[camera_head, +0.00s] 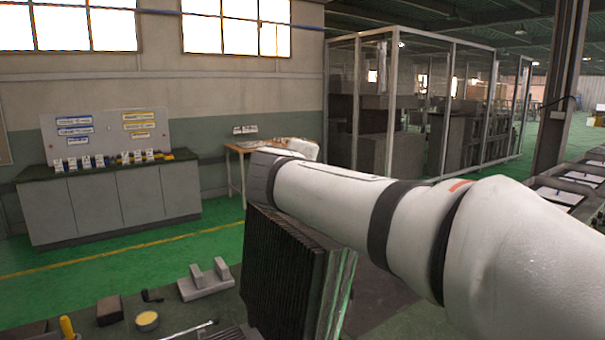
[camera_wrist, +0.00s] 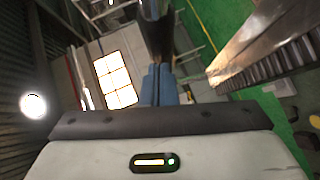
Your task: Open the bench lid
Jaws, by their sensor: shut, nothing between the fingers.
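My gripper (camera_wrist: 159,72) shows in the wrist view as two blue fingers lying side by side, shut with nothing between them. A dark upright shape lies beyond the fingertips; I cannot tell whether they touch it. In the head view my white arm reaches in from the right and hides the gripper. A dark ribbed block (camera_head: 285,275) stands upright on the near bench (camera_head: 75,328), beneath the arm's far end. I cannot tell whether this block is the bench lid. A ribbed metal edge (camera_wrist: 265,60) shows at the upper right of the wrist view.
A grey metal block (camera_head: 205,284), a yellow-topped tin (camera_head: 147,320) and a dark block (camera_head: 110,310) lie on the near bench, left of the ribbed block. A cabinet (camera_head: 110,205) stands by the wall, and a glazed enclosure (camera_head: 420,110) stands behind. Green floor is open between.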

